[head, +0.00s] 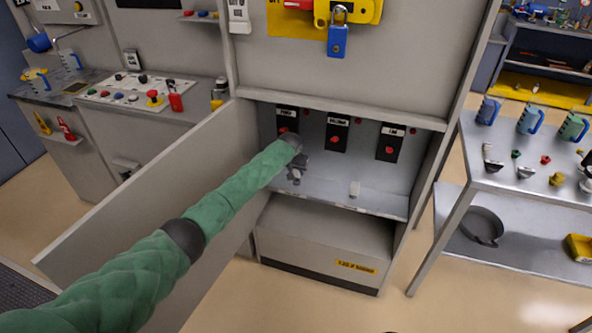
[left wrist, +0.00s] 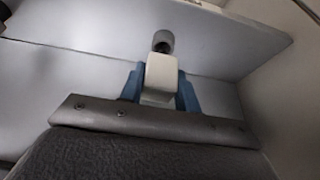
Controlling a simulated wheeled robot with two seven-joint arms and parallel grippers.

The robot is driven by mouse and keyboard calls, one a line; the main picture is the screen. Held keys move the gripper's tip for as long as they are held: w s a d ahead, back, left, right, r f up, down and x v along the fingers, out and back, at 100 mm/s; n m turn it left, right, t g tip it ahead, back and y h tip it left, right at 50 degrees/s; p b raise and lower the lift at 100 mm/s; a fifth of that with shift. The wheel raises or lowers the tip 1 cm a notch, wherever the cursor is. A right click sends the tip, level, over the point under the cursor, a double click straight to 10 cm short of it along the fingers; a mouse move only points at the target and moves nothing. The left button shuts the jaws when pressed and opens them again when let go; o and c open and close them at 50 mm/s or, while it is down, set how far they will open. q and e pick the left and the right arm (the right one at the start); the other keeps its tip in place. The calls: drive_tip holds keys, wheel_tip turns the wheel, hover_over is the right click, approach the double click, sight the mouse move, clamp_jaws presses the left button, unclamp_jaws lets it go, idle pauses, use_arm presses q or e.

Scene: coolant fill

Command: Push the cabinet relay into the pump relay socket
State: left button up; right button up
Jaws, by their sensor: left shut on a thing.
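My left gripper (head: 296,174) is inside the open cabinet, low at the left, below the leftmost black socket panel (head: 287,119). That panel's small label seems to read PUMP, and my arm partly hides its lower part. In the left wrist view a white block (left wrist: 161,72), apparently the relay, sits between the blue fingers (left wrist: 160,92) of my left gripper, which are shut on it. The head view does not show this block clearly. My right gripper is not in view.
Two more black panels (head: 337,133) (head: 389,143) with red round parts are to the right on the cabinet's back wall. The open cabinet door (head: 150,190) stands left of my arm. A grey round piece (left wrist: 163,40) shows beyond the held block. The cabinet floor's right side is clear.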

sight(295, 171)
use_arm(q)
drive_tip(key=shift+f+b, duration=0.75)
drive_tip(key=shift+f, duration=0.6)
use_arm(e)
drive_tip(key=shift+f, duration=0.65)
use_arm(q)
drive_tip(key=o, duration=1.1)
drive_tip(key=shift+c, duration=0.2)
drive_tip(key=shift+r, duration=0.2)
drive_tip(key=v, duration=0.6)
drive_tip(key=shift+s+r+b, duration=0.15)
drive_tip(key=shift+s+b, duration=0.05)
drive_tip(key=shift+b, duration=0.2)
drive_tip(key=shift+s+a+r, duration=0.1)
drive_tip(key=shift+r, duration=0.35)
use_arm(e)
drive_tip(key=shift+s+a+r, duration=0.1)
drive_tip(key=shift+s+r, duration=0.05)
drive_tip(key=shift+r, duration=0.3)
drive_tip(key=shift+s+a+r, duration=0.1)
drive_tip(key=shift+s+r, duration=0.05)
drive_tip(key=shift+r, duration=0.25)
